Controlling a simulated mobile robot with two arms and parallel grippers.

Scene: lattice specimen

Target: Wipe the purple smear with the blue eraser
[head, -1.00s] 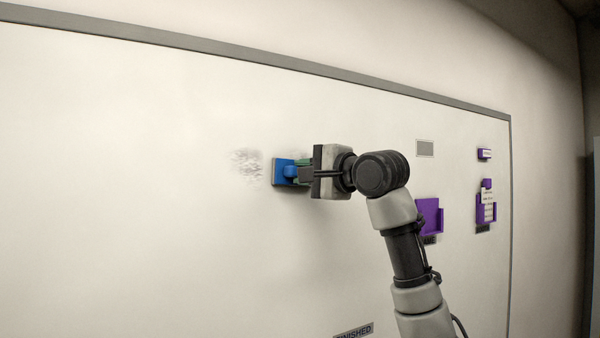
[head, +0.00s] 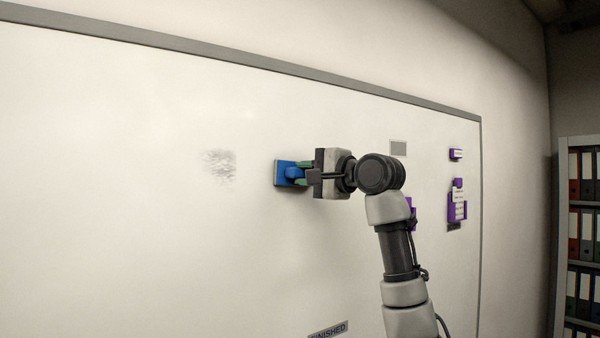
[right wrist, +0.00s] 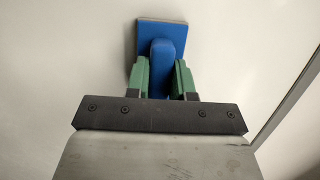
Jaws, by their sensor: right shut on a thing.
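The blue eraser (head: 284,174) is a flat block with a rounded handle, and it is at the whiteboard to the right of the smear. My right gripper (head: 303,174) is shut on its handle. In the right wrist view the eraser (right wrist: 161,40) shows its handle between the green fingers. Whether its face touches the board I cannot tell. A scribbled smear (head: 220,166) on the board looks grey, not clearly purple, and stands apart from the eraser. No other smear shows. My left gripper is not in view.
The whiteboard (head: 120,230) is mostly bare. At its right are a grey patch (head: 398,148), a small purple block (head: 455,153) and a purple holder (head: 458,207), with another partly behind my arm. A "FINISHED" label (head: 328,329) is low. A binder shelf (head: 577,235) stands far right.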

